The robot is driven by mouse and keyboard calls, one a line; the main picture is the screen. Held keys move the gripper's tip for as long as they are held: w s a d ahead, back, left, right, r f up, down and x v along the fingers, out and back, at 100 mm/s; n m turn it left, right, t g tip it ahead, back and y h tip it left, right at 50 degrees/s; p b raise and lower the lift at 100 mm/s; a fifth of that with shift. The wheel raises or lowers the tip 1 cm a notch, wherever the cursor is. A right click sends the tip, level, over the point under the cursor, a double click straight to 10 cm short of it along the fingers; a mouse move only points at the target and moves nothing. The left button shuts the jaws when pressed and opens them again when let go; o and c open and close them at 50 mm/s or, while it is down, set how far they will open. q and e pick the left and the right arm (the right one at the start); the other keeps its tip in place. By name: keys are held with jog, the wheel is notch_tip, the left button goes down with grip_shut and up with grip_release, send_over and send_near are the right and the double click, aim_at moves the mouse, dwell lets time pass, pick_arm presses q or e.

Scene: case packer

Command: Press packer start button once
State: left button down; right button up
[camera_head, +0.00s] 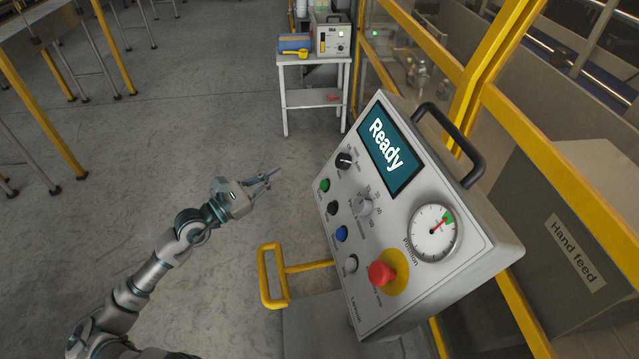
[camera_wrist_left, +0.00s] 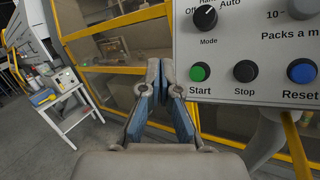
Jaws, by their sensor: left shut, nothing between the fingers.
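The packer's control panel (camera_head: 399,280) is a grey tilted box with a screen (camera_head: 390,150) reading "Ready". The green start button (camera_head: 324,185) is at the panel's left edge, above the black stop button (camera_head: 332,208). In the left wrist view the green button (camera_wrist_left: 200,72), labelled "Start", is at the right of the fingers. My left gripper (camera_head: 274,175) is shut and empty, left of the panel and apart from the start button. Its fingertips also show in the left wrist view (camera_wrist_left: 160,68). My right gripper is not in view.
Blue reset button (camera_head: 341,233), white button (camera_head: 351,263) and red emergency stop (camera_head: 381,273) sit lower on the panel. A mode knob (camera_head: 343,160) is above the start button. A yellow handle (camera_head: 272,277) is below my gripper.

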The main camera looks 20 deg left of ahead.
aim_at(323, 185)
pick_arm(q)
jog(key=w+d+f+p, duration=0.4)
jog(key=d+p, duration=0.1)
jog(key=d, duration=0.1)
jog(key=shift+w+d, duration=0.15)
jog(key=shift+w, duration=0.2)
jog(key=shift+f, duration=0.1)
jog(key=shift+d, duration=0.2)
jog(key=shift+a, duration=0.1)
dwell(0.6)
dwell(0.4)
jog(key=shift+w+d+p, duration=0.2)
jog(key=shift+d+p, duration=0.1)
jog(key=shift+d, duration=0.1)
